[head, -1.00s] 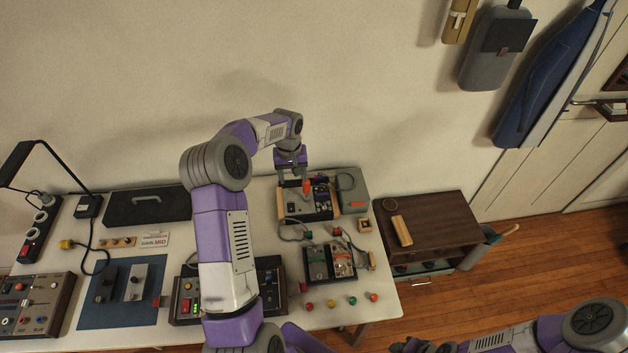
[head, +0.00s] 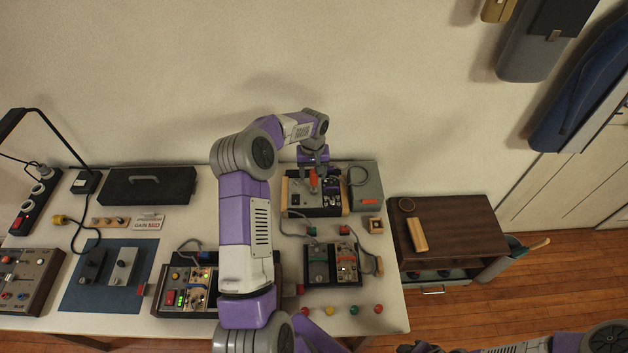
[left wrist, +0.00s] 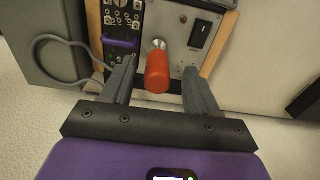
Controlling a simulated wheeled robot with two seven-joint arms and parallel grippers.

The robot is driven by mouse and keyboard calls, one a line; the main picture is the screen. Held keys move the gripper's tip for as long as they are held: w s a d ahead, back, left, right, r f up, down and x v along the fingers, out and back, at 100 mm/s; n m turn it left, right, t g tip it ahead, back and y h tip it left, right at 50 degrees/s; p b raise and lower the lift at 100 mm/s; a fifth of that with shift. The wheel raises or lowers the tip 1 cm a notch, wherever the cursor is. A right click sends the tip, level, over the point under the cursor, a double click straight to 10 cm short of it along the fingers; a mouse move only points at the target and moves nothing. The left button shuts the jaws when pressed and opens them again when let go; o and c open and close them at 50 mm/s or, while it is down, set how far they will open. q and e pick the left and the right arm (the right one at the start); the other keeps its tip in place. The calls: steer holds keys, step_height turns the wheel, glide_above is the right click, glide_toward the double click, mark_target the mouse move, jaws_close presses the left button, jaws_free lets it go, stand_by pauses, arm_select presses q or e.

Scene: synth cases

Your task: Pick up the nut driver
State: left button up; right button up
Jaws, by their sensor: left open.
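The nut driver (left wrist: 157,74) has a red-orange handle and stands out from the grey front panel of a wood-sided device in the left wrist view. It also shows in the head view (head: 313,181) as a small red spot under my left gripper (head: 313,168). In the left wrist view my left gripper (left wrist: 159,68) is open, with one finger on each side of the handle and a gap on both sides. The driver's far end is hidden behind its handle. My right arm shows at the bottom right of the head view; its jaws cannot be made out.
The wood-sided device (head: 296,203) stands at the back of the white table (head: 390,296), beside a grey box (head: 367,190). A small device (head: 332,263) and several coloured knobs lie nearer. A brown cabinet (head: 460,215) stands right of the table.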

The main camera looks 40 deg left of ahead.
mark_target(314, 182)
arm_select(q)
steer(key=shift+w+f, duration=0.1)
steer(key=shift+f, duration=1.45)
steer(key=shift+c, duration=0.4)
steer(key=c, duration=1)
steer(key=shift+r, duration=0.15)
